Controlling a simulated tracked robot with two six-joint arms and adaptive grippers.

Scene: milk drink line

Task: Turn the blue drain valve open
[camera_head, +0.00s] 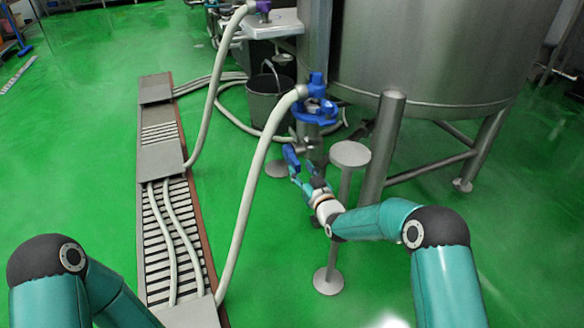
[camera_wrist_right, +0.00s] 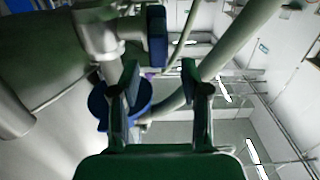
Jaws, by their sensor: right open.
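The blue drain valve handle (camera_head: 291,158) is a flat paddle on a metal pipe fitting (camera_head: 308,130) below the steel tank. In the right wrist view the blue handle (camera_wrist_right: 157,36) stands upright beside the metal fitting (camera_wrist_right: 97,38). My right gripper (camera_head: 304,176) is close to the handle, at its lower right in the head view. In the wrist view its two fingers (camera_wrist_right: 160,82) are apart with nothing held. The handle lies just beyond the fingertips, nearer the left finger; contact cannot be told. My left arm shows at lower left, but its gripper is out of view.
A blue hose coupling (camera_head: 316,101) sits above the valve with a pale hose (camera_head: 252,190) running down. A round-topped metal stand (camera_head: 350,154) and a tank leg (camera_head: 385,145) are close to my right gripper. A bucket (camera_head: 270,97) stands behind. A grated drain channel (camera_head: 160,200) lies left.

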